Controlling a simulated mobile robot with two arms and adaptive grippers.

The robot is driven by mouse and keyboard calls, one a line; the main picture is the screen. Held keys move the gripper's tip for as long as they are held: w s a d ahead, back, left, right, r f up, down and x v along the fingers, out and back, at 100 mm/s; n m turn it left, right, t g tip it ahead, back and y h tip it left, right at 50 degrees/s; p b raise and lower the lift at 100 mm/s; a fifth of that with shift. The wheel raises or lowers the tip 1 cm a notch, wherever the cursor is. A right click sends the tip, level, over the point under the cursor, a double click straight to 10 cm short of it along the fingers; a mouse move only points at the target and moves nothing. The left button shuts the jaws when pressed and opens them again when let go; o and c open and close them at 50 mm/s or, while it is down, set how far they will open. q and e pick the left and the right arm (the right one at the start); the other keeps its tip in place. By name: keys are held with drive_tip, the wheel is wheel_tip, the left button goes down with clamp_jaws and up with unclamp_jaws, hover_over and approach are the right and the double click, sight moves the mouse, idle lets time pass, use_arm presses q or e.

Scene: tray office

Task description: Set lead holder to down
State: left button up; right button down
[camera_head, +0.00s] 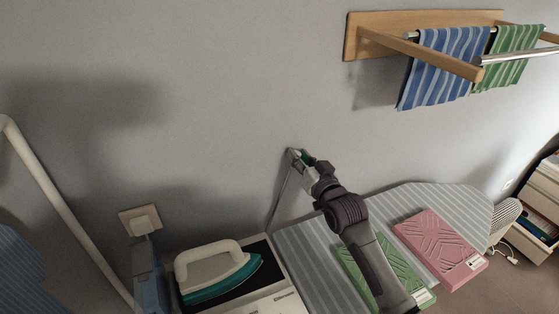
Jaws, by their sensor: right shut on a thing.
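The lead holder (279,199) is a thin upright metal rod that rises, slightly tilted, from the back left edge of the striped ironing board (310,262). My right arm reaches up from the bottom over the board, and my right gripper (298,157) is at the rod's top end. The gripper is shut on the lead holder there, in front of the grey wall. The fingertips are small in view and partly hide the rod's top. My left gripper is out of view.
A teal and white iron (217,271) rests left of the board. A green patterned box (401,267), partly behind my arm, and a pink one (441,247) lie on the board. A wall rack (375,39) holds towels at upper right. A socket (140,219) is at left.

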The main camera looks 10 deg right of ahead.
drive_tip(key=d+f+m+b, duration=0.1)
drive_tip(key=d, duration=0.1)
drive_tip(key=w+d+f+m+b, duration=0.1)
drive_tip(key=d, duration=0.2)
drive_tip(key=w+d+f+m+b, duration=0.1)
drive_tip(key=d+f+b, duration=0.1)
drive_tip(key=shift+w+d, duration=0.25)
drive_tip(key=c, duration=0.9)
unclamp_jaws()
drive_tip(key=v, duration=1.2)
drive_tip(key=shift+c, duration=0.5)
